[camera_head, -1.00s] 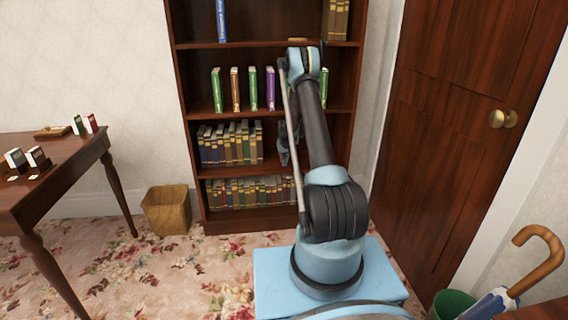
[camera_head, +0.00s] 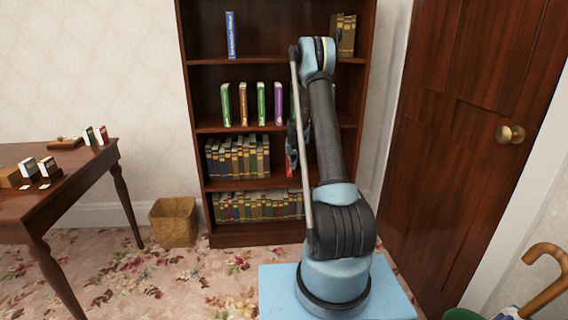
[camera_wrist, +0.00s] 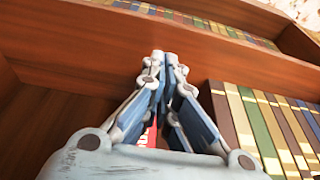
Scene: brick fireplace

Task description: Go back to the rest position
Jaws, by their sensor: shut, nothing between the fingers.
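My gripper (camera_wrist: 165,58) is shut and empty in the wrist view, its fingertips together in front of a brown shelf board. In the head view the gripper (camera_head: 292,145) is partly hidden behind my arm, in front of the right part of the bookcase's middle shelves. A small red patch (camera_wrist: 152,133) shows between the finger links; I cannot tell what it belongs to. My arm is raised, with its upper joint in front of the upper shelves.
The bookcase (camera_head: 200,150) holds rows of books (camera_head: 238,158). A row of books (camera_wrist: 265,125) is close right of the gripper. A door (camera_head: 455,130) is on the right, a desk (camera_head: 85,180) on the left, a wastebasket (camera_head: 173,222) on the floor, an umbrella (camera_head: 545,290) at lower right.

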